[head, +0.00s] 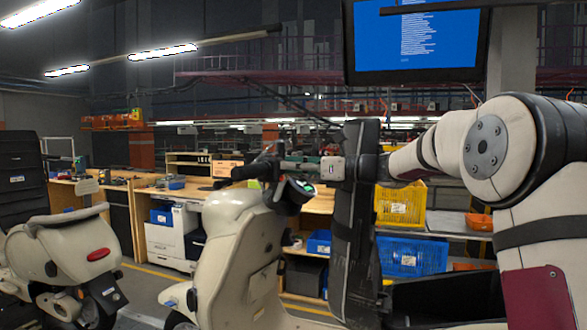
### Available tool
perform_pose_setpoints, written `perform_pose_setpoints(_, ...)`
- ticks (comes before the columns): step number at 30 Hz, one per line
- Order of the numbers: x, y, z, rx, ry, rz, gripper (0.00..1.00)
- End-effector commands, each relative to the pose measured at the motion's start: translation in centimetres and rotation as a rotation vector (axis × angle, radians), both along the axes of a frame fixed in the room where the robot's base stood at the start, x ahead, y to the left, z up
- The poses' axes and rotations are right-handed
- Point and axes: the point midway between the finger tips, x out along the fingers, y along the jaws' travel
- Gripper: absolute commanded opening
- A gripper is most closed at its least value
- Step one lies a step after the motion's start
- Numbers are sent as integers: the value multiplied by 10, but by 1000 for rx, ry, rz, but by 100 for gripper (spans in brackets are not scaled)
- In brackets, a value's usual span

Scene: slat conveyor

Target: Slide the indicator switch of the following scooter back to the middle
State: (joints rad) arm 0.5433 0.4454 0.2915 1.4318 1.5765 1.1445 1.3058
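A cream scooter (232,245) stands in the middle of the head view, with its leg shield facing me. Its left handlebar grip (248,172) is dark and points left. A small round display (302,187) shows a green glow. The indicator switch is too small to make out near the grip. My arm reaches in from the right, passes a dark upright part and ends close to the handlebar. My gripper (290,165) seems to be beside the inner end of the left grip. Its fingers are too small and dark to tell whether they are open or touching anything.
Another cream scooter (75,245) with a red tail light stands at the left. Workbenches (120,190) run behind. A yellow crate (401,204) and a blue crate (411,256) sit behind my arm. A blue screen (418,38) hangs above. Clear floor shows between the scooters.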

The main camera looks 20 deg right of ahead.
Motion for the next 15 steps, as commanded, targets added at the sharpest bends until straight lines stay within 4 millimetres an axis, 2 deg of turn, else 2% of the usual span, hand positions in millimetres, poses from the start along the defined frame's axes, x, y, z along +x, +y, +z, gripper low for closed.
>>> perform_pose_setpoints(11, -1, -1, 0, -1, 1, 0, 22)
perform_pose_setpoints(15, -7, -10, 0, -1, 1, -3, 22)
